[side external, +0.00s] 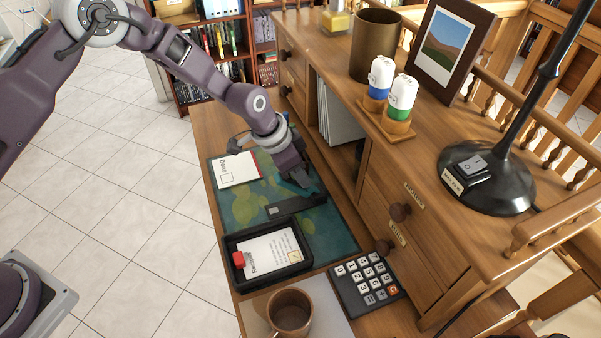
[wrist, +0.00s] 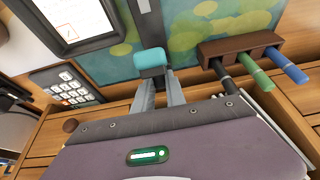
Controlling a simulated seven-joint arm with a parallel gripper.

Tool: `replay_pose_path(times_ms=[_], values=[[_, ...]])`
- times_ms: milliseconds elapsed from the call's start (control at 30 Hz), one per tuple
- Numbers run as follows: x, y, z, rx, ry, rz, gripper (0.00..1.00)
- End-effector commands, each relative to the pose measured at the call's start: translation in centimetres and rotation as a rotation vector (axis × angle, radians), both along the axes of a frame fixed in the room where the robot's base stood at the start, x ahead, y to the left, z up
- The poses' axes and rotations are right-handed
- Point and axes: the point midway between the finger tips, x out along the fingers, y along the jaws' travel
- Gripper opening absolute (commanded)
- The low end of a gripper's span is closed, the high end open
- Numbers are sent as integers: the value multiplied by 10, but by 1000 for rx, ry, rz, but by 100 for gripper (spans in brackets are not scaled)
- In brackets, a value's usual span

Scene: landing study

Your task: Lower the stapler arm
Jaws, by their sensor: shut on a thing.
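The stapler's teal arm (side external: 305,188) shows beside my gripper (side external: 291,180) in the side view, above the patterned desk mat. A dark stapler base (side external: 285,207) with a light grey plate lies on the mat just in front of it, and the teal part looks raised from this base. In the wrist view, the blunt teal end (wrist: 151,58) is at the fingertips of my gripper (wrist: 160,78), which is shut on it. Part of the dark base (wrist: 143,8) shows above it at the top edge. My fingers hide the rest of the stapler arm.
A black tray (side external: 232,272) with a paper and a red object lies near the mat (side external: 335,238), beside a calculator (side external: 367,285) and a brown cup (side external: 290,312). A notepad (side external: 238,170) lies left. A pen holder (wrist: 228,46) is close right in the wrist view. Drawers (side external: 400,215) border the mat.

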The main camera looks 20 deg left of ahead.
Motion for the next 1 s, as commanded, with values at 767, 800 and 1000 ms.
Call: replay_pose_path(times_ms=[767, 800, 1000], values=[[-22, 21, -29, -348, -340, 3, 0], [-23, 22, -31, -370, -364, 3, 0], [-26, 25, -41, -471, -467, 2, 0]])
